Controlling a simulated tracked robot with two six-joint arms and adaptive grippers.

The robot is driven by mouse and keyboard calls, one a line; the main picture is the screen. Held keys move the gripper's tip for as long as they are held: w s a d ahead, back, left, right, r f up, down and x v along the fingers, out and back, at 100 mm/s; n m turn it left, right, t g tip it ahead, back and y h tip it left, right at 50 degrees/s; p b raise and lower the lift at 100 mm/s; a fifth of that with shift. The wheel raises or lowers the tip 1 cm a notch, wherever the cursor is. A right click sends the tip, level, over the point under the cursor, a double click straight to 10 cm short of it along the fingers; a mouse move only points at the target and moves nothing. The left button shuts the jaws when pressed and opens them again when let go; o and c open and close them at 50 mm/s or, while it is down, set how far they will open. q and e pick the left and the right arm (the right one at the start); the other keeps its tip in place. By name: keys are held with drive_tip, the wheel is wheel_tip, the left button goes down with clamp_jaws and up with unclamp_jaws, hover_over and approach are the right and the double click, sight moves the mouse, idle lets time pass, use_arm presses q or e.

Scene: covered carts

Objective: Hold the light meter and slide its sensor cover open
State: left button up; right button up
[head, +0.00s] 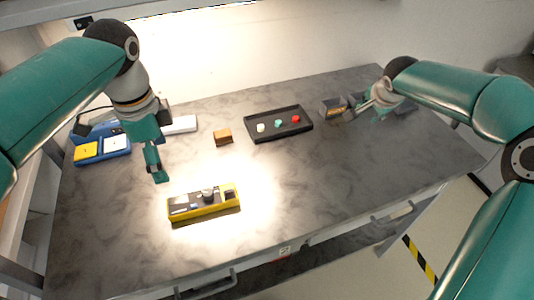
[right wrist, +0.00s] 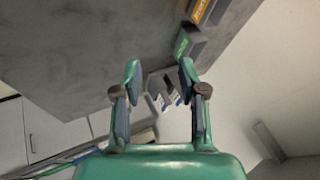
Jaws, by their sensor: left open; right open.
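The light meter (head: 187,207) is a yellow, box-like device with a grey and black top, lying on the table at the front left in the head view. A dark raised piece (head: 209,195) on its top may be the sensor cover; I cannot tell whether it is open. My left gripper (head: 160,179) is open and empty, pointing down above and behind the meter's left end, apart from it. My right gripper (head: 377,108) is far off at the table's back right, near grey bins. In the right wrist view the right gripper (right wrist: 158,70) is open with nothing between its fingers.
A black tray (head: 281,136) with white, teal and red pieces stands at the middle back. A brown block (head: 223,137) and a white box (head: 181,125) lie behind the meter. A blue holder (head: 117,144) is at the far left. Grey bins (head: 333,113) stand back right. The front right is clear.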

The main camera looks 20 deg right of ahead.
use_arm(q)
approach(182, 204)
wheel_tip(182, 204, down, 9)
drive_tip(key=shift+f, duration=0.15)
use_arm(e)
drive_tip(key=s+a+g+y, duration=0.2)
drive_tip(key=a, duration=1)
drive_tip(key=s+a+g+y, duration=0.2)
drive_tip(key=s+a, duration=0.1)
drive_tip(key=a, duration=0.9)
drive_tip(key=s+a+r+g+y, duration=0.1)
drive_tip(key=s+a+g+y, duration=0.2)
drive_tip(key=a, duration=0.9)
drive_tip(key=shift+a, duration=0.35)
drive_tip(key=shift+s, duration=0.1)
